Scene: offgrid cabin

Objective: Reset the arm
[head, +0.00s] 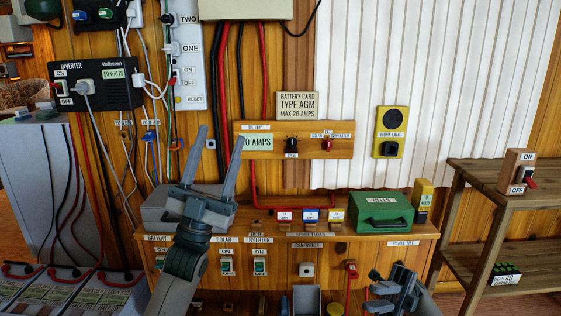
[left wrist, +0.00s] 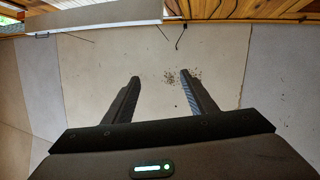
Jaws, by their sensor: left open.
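My left gripper (head: 220,134) is raised in front of the bench and the wooden wall, with its two fingers pointing up. The fingers are spread apart and nothing is between them. In the left wrist view the same gripper (left wrist: 160,76) is open and empty before a pale panelled surface. My right gripper (head: 390,284) is low at the bottom edge of the head view, in front of the bench's right part. It is small and dark there, and its finger gap is not clear. I see nothing held in it.
The wooden bench (head: 390,246) carries a green box (head: 383,212) and a grey box (head: 152,212), partly hidden by my left gripper. An inverter (head: 97,84) with cables hangs at left. A wooden shelf (head: 476,178) stands at right.

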